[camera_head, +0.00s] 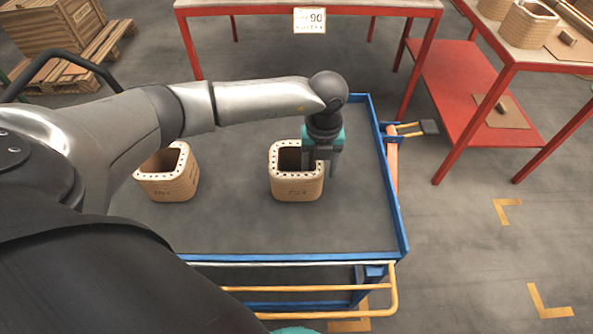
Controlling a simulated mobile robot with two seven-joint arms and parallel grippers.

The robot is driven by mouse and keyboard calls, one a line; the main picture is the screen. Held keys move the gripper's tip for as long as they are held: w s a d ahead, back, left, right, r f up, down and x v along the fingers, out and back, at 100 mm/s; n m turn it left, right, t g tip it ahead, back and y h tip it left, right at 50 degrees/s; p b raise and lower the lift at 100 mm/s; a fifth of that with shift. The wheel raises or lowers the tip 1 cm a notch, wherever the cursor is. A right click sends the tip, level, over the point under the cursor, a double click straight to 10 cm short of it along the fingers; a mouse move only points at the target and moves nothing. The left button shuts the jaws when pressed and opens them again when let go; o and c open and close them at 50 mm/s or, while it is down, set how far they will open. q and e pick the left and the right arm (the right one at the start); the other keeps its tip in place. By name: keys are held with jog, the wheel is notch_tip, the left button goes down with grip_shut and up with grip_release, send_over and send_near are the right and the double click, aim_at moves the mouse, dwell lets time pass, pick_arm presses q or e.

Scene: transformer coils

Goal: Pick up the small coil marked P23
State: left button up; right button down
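A small tan coil (297,187) with a square, rounded opening stands upright on the cart's grey top. The dark marking on its front is too small to read surely. My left gripper (321,168), with a teal body and dark fingers, points down at its right wall. One finger is at the opening and the other is outside the wall. The fingers are apart, and I see no clear grip on the wall. A second small coil (168,186) stands to the left, partly behind my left arm, its marking also unclear. My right gripper's fingers do not show.
The cart has a raised blue rim (392,185) and a yellow handle (330,315). A red-framed table (250,8) with a sign (309,20) stands behind. A red shelf table (460,90) at right bears larger coils (528,24). A wooden crate (50,25) is at upper left.

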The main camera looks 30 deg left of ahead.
pick_arm(q)
jog(key=shift+f, duration=0.9)
jog(key=shift+r, duration=0.1)
grip_shut()
dwell(0.6)
